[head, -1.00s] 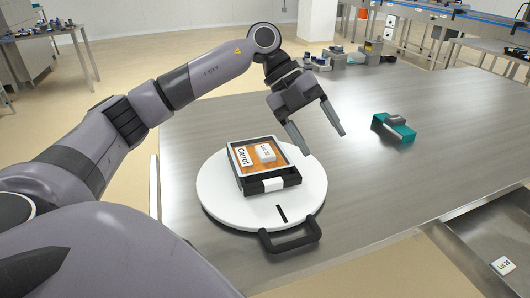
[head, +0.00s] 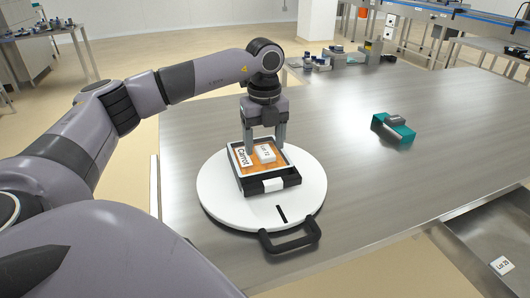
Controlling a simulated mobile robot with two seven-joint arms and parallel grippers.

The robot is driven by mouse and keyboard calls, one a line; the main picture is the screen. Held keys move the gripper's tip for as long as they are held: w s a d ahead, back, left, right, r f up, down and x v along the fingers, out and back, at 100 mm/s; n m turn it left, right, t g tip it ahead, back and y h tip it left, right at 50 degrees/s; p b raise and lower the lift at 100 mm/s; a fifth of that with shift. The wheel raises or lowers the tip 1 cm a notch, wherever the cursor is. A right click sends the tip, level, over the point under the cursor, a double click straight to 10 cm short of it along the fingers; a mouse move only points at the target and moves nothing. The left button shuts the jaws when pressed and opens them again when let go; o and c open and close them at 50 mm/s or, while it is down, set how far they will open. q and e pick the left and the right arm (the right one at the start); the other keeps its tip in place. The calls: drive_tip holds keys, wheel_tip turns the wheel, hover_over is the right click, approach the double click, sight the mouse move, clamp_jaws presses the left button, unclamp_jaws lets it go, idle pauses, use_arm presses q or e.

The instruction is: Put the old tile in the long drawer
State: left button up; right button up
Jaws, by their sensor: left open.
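A white tile reading "Lot 72" (head: 266,154) lies on the orange floor of a black-rimmed tray (head: 264,187), beside a "Carrot" label (head: 243,157). The tray sits on a round white turntable (head: 227,206). My left gripper (head: 265,148) points down over the tray, open, its fingers to either side of the Lot 72 tile. Whether the fingers touch the tile I cannot tell. A grey open drawer (head: 480,229) shows at the lower right, cut off by the picture edge. Another white tile, "Lot 29" (head: 502,266), lies in it. My right gripper is out of view.
A black handle (head: 290,240) sticks out at the turntable's front. A teal block with a grey top (head: 393,128) stands on the steel table (head: 355,195) to the right. The tabletop between turntable and drawer is clear.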

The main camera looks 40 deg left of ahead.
use_arm(q)
drive_tip(key=shift+f, duration=0.55)
drive_tip(key=c, duration=1.2)
drive_tip(key=shift+r, duration=0.1)
wheel_tip(320, 180, up, 12)
wheel_tip(320, 180, up, 8)
drive_tip(key=p, duration=0.4)
hover_over(265, 150)
drive_tip(key=shift+a, duration=0.1)
